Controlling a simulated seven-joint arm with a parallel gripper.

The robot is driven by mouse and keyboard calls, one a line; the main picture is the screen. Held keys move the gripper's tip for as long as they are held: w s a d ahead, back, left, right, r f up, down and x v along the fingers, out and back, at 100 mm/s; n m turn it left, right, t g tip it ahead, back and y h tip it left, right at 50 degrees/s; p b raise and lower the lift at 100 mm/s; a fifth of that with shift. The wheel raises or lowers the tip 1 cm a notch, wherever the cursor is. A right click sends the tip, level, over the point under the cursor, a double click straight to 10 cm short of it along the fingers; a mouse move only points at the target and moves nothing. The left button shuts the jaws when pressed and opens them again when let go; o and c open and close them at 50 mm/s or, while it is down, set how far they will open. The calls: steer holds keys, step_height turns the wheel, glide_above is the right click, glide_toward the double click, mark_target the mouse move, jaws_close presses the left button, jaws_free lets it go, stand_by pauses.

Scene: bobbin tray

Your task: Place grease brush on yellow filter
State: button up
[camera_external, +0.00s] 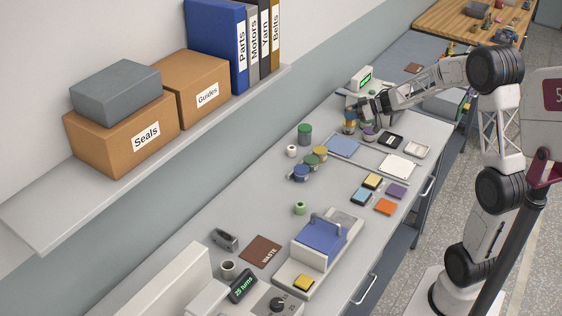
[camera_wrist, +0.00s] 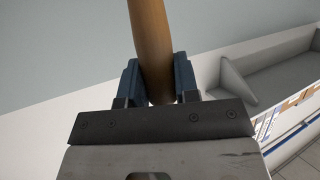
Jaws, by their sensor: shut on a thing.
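In the wrist view my gripper (camera_wrist: 158,82) is shut on a tan wooden handle (camera_wrist: 150,35), which looks like that of the grease brush. The handle extends toward the top of that view; any bristles are out of sight. A yellow square pad (camera_external: 372,181), probably the yellow filter, lies mid-bench beside other coloured pads, well nearer the camera than my gripper.
Blue (camera_external: 361,196), purple (camera_external: 396,190) and orange (camera_external: 385,207) pads surround the yellow one. Another yellow block (camera_external: 304,283) sits on the blue-topped device's base. Spools (camera_external: 304,172) stand at left. A white card (camera_external: 397,167) lies behind the pads. A shelf (camera_external: 130,197) holds boxes.

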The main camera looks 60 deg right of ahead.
steer(key=s+d, duration=0.6)
steer(key=d, duration=0.1)
steer(key=shift+s+d+f, duration=0.25)
steer(key=shift+s, duration=0.05)
steer(key=shift+w, duration=0.1)
steer(key=w+d+f, duration=0.1)
steer(key=w+d, duration=0.7)
steer(key=w, duration=0.5)
steer(key=shift+d+f, duration=0.25)
steer(key=shift+d, duration=0.15)
steer(key=shift+w, duration=0.1)
steer(key=shift+f, duration=1.8)
steer(key=shift+f, duration=0.15)
steer(key=o, duration=0.9)
